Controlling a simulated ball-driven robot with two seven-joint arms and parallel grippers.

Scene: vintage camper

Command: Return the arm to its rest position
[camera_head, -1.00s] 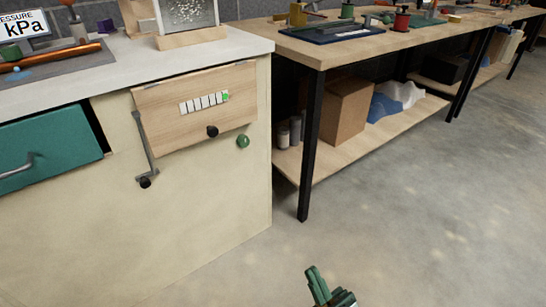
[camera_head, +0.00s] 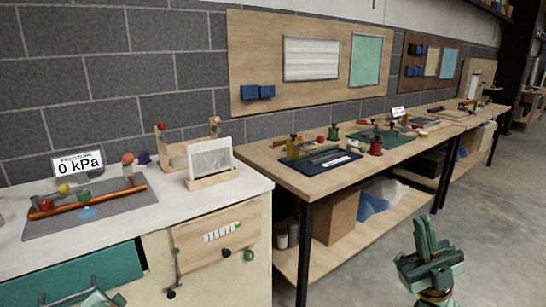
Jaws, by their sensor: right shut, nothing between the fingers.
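My right gripper (camera_head: 424,236) is at the lower right in the head view, green, fingers pointing up and together. It is shut and empty, in front of the workbench's lower shelf and over the concrete floor as seen here. A small green piece (camera_head: 100,299) at the bottom left edge looks like the tip of my left gripper, in front of the teal drawer (camera_head: 70,278). Most of it is cut off, so its jaws cannot be read.
A white-topped cabinet (camera_head: 140,218) on the left carries a gauge reading 0 kPa (camera_head: 78,165) and a copper tube (camera_head: 88,202). A wooden workbench (camera_head: 275,165) with tools and a lower shelf runs to the right. The floor (camera_head: 490,240) at right is clear.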

